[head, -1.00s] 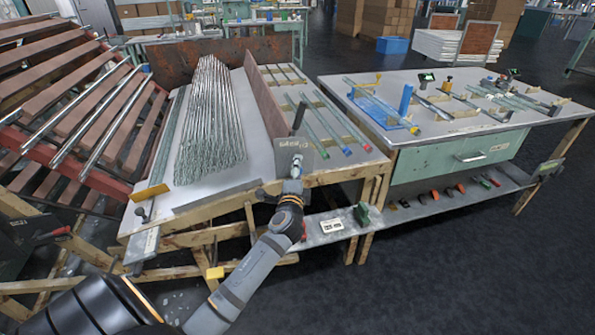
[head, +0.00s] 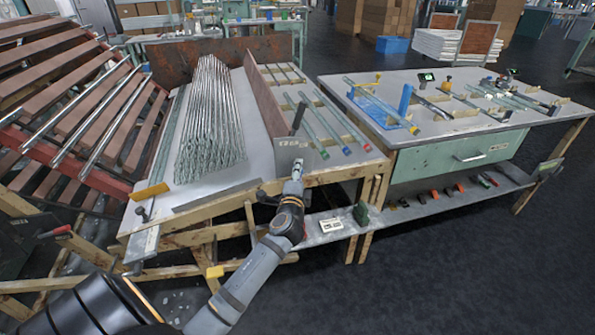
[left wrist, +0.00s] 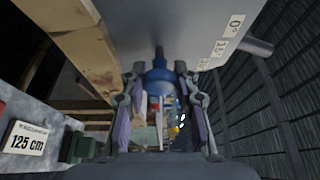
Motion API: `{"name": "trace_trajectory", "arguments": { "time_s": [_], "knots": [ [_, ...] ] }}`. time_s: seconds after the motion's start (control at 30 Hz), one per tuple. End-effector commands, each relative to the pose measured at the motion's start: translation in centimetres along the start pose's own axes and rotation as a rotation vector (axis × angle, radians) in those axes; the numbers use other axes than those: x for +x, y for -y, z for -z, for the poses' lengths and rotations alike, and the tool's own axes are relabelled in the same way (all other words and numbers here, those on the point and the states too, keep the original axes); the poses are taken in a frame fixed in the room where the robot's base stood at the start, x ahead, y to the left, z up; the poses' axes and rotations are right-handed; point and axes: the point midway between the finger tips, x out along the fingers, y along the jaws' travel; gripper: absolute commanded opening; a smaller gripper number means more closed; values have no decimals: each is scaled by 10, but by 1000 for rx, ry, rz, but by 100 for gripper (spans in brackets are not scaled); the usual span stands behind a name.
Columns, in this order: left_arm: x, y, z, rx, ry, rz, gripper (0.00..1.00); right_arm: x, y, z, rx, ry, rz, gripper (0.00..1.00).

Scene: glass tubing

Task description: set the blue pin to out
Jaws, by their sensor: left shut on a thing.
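In the left wrist view, the blue pin (left wrist: 160,78) shows as a rounded blue head below a grey plate (left wrist: 185,25) with angle labels such as 0°. My left gripper (left wrist: 159,88) is shut on the pin, a finger on each side of its head. In the head view my left gripper (head: 297,168) is at the upright grey plate (head: 312,152) on the front edge of the sloped table. There the gripper hides the pin, and I cannot tell how far the pin is drawn out. My right gripper is not in view.
A dark lever (head: 299,116) stands above the plate. Glass tubes with green, blue and red ends (head: 325,128) lie beside it. A wooden beam (left wrist: 75,40) is close to the gripper's left. A 125 cm sign (left wrist: 28,138) and a green block are below it.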

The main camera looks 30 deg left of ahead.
Motion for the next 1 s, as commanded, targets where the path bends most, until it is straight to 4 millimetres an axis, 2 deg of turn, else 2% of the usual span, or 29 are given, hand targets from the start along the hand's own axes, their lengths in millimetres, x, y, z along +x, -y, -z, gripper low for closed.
{"name": "trace_trajectory", "arguments": {
  "time_s": [0.2, 0.3, 0.33, 0.5, 0.7, 0.83, 1.0],
  "knots": [
    [-5, -3, 2, -2, 1, -6, 0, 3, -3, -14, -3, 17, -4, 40],
    [-5, -3, 2, -2, 1, -6, 0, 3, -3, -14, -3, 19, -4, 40],
    [-5, -3, 2, -2, 1, -6, 33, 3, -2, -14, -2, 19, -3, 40],
    [-5, -3, 2, -2, 1, -5, 54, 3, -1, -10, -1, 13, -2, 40],
    [-5, -2, 2, -2, 1, -5, 54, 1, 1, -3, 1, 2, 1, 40],
    [-9, -2, 2, -2, 1, -5, 54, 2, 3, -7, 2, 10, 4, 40],
    [-39, -4, 2, -3, 0, -9, 54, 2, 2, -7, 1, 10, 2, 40]
  ]
}}
